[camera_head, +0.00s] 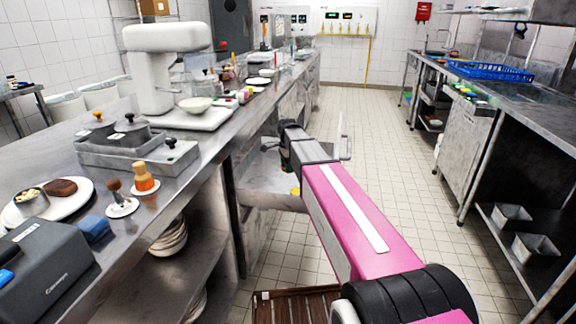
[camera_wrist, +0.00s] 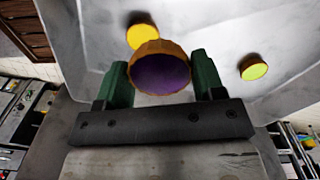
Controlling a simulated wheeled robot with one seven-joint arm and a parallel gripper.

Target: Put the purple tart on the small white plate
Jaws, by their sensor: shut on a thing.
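The purple tart (camera_wrist: 160,74), with a tan crust and dark purple filling, is between the green fingers of my gripper (camera_wrist: 160,66) in the wrist view. The gripper is shut on it. In the head view my arm hides the tart and most of the gripper. Several small white plates are on the left counter: one (camera_head: 134,206) bears a brown-topped object, one (camera_head: 155,189) an orange object, and a white plate (camera_head: 257,81) farther back looks empty. I cannot tell which is the task's plate.
A white mixer (camera_head: 160,75) and grey containers (camera_head: 125,158) stand on the left counter. The aisle floor (camera_head: 390,160) is clear.

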